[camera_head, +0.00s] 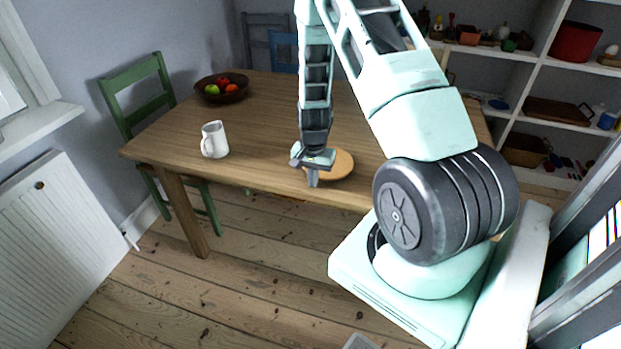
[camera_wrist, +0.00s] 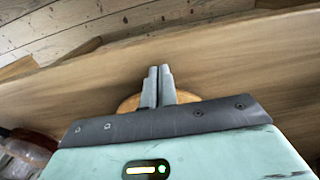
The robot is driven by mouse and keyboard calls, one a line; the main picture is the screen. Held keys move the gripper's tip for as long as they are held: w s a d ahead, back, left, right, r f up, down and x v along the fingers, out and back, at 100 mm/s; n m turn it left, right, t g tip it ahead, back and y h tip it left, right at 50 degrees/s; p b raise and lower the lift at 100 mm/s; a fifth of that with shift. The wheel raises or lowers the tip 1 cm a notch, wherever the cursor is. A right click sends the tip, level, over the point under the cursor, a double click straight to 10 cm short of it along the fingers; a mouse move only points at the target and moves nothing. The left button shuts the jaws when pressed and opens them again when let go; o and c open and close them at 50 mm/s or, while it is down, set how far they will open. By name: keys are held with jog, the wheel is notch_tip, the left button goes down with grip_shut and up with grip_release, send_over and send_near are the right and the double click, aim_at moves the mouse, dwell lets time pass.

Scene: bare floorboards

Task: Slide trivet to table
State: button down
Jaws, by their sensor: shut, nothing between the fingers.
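The trivet (camera_head: 341,164) is a round, flat, light orange-brown disc on the wooden table (camera_head: 262,128), close to its front edge. My gripper (camera_head: 312,181) points down at the trivet's left front side, and hides part of it. Its fingers are together with nothing between them. In the wrist view, the trivet (camera_wrist: 128,104) shows partly behind and beside the shut fingers (camera_wrist: 158,75), with the table's wood around it. I cannot tell whether the fingertips touch the trivet.
A dark bowl of fruit (camera_head: 221,88) is at the back left. A green chair (camera_head: 140,90) stands at the table's left end. Shelves (camera_head: 520,90) are at the back right. The tabletop between mug and trivet is clear.

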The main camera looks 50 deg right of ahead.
jog(key=shift+w+d, duration=0.1)
jog(key=shift+d, duration=0.25)
